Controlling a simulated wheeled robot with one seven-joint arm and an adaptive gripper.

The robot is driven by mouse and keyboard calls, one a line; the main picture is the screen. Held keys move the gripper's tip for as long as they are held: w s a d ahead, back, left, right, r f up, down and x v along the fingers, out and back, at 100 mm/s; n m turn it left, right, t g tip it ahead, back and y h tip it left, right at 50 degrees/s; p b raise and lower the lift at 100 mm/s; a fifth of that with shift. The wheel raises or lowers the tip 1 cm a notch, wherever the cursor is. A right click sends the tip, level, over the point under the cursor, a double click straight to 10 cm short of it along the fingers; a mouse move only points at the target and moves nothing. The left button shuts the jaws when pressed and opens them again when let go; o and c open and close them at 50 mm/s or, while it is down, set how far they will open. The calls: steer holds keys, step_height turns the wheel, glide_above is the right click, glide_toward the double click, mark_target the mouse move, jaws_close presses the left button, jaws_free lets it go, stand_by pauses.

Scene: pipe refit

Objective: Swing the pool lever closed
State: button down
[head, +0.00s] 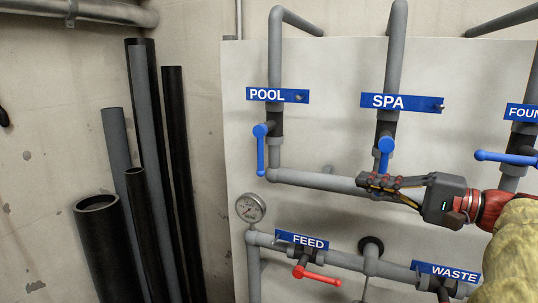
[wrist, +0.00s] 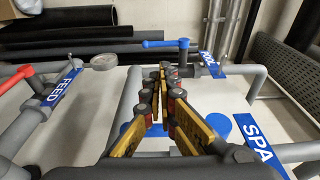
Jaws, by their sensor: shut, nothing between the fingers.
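The blue pool lever (head: 261,148) hangs straight down from its valve below the POOL sign (head: 277,95). It also shows at the top of the wrist view (wrist: 166,43), beyond my fingertips. My gripper (head: 364,181) is shut and empty, with its fingers pointing left. It is right of and lower than the pool lever, with a clear gap between them. It sits just below the blue spa lever (head: 385,152) and in front of the horizontal grey pipe; I cannot tell whether it touches either. In the wrist view the closed fingers (wrist: 164,72) point toward the pool lever's side.
Another blue lever (head: 505,157) sticks out left at the right edge. Below are a red feed lever (head: 315,274), the WASTE sign (head: 446,272) and a pressure gauge (head: 250,208). Black and grey pipes (head: 172,150) lean at the left wall.

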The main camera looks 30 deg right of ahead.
mark_target(260, 151)
stand_by(0.3)
steer(key=p+x, duration=0.4)
steer(key=x, duration=2)
steer(key=shift+f, duration=0.15)
steer(key=shift+w+t+b, duration=0.15)
steer(key=shift+t+b, duration=0.15)
steer(key=shift+b, duration=0.6)
